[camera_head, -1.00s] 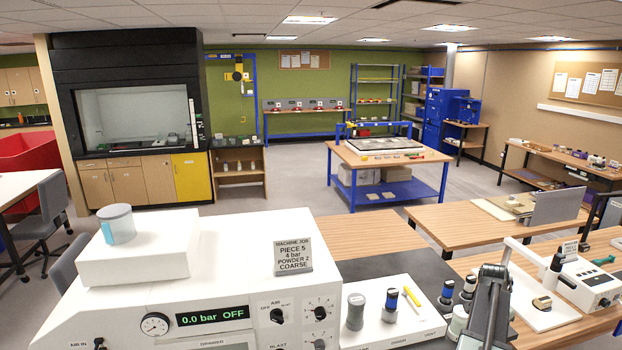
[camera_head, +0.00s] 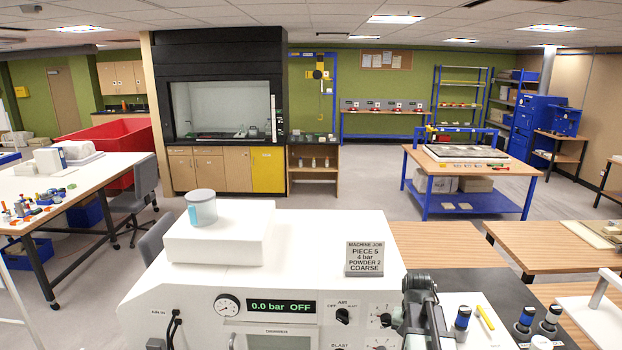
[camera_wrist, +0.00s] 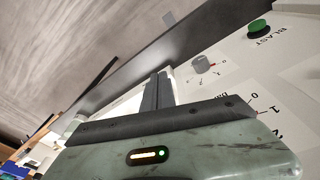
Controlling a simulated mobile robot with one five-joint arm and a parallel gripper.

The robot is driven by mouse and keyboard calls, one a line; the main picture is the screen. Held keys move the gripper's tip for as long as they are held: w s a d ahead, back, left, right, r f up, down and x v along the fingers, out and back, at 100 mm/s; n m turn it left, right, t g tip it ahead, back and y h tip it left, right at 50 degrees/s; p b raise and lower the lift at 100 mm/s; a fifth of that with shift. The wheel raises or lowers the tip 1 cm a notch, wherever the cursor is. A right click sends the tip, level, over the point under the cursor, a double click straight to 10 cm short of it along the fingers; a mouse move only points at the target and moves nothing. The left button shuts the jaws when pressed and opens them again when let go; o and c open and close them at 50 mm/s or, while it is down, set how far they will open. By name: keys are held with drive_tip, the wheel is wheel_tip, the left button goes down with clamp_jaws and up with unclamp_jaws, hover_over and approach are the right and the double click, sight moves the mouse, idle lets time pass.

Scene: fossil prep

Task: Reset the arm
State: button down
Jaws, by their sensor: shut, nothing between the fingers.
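My gripper (camera_wrist: 158,92) shows in the wrist view with its two dark fingers together and nothing between them. In the head view my arm stands at the lower right of the middle, in front of the white blasting machine (camera_head: 150,312). It covers part of the machine's right-hand knobs. In the wrist view the machine's panel lies beyond the fingers, with a grey knob (camera_wrist: 203,63) and a green button (camera_wrist: 259,27) to their right. The fingertips' exact distance from the panel cannot be told.
A white block (camera_head: 222,238) with a grey-lidded jar (camera_head: 201,207) and a job sign (camera_head: 364,258) stand on the machine. Blue-topped bottles (camera_head: 461,319) and a yellow tool (camera_head: 485,317) are right of my arm. Open floor (camera_head: 350,205) lies behind the machine.

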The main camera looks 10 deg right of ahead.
drive_tip(key=s+a+n+y, duration=0.1)
drive_tip(key=s+a+n, duration=0.15)
drive_tip(key=a, duration=0.95)
drive_tip(key=s+a+n, duration=0.1)
drive_tip(key=a+n, duration=0.3)
drive_tip(key=a, duration=0.9)
wheel_tip(320, 180, down, 22)
drive_tip(key=b, duration=2.2)
drive_tip(key=shift+w+f+g, duration=0.15)
drive_tip(key=shift+f+g, duration=0.05)
drive_tip(key=shift+g, duration=0.2)
drive_tip(key=shift+n, duration=0.25)
